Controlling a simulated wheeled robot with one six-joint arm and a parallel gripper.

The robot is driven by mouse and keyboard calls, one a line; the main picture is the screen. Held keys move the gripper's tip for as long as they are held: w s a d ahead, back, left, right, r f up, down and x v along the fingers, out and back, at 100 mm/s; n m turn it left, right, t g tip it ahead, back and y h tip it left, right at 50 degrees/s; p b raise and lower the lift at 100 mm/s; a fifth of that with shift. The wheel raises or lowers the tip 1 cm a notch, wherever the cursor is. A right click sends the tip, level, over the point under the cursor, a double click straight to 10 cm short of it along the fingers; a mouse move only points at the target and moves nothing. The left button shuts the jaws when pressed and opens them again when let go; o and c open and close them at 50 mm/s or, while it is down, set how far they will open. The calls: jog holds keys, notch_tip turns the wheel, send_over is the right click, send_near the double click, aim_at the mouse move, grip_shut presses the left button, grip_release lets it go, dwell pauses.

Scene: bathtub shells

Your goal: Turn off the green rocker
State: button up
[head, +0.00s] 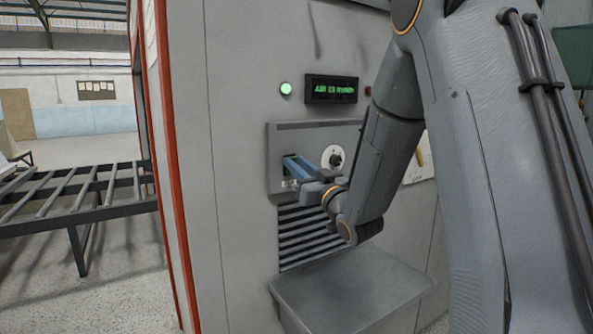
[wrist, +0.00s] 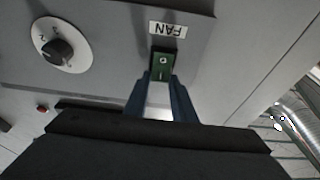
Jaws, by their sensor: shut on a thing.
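The green rocker (wrist: 162,66) is set in the grey panel under a label reading FAN, upside down in the wrist view. A small round mark shows on its face.
A rotary knob (head: 334,158) on a white dial sits right of my gripper. A lit green lamp (head: 286,88) and a display (head: 331,89) are above. A slatted vent (head: 300,240) and a grey box-like ledge (head: 350,290) lie below. A roller conveyor (head: 80,190) stands left.

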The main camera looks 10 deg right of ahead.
jog(key=shift+r, duration=0.1)
jog(key=o, duration=1.1)
jog(key=shift+c, duration=0.2)
jog(key=shift+s, duration=0.1)
jog(key=b+v, duration=0.2)
jog(key=v, duration=0.5)
jog(key=shift+s, duration=0.3)
jog(key=shift+d, duration=0.1)
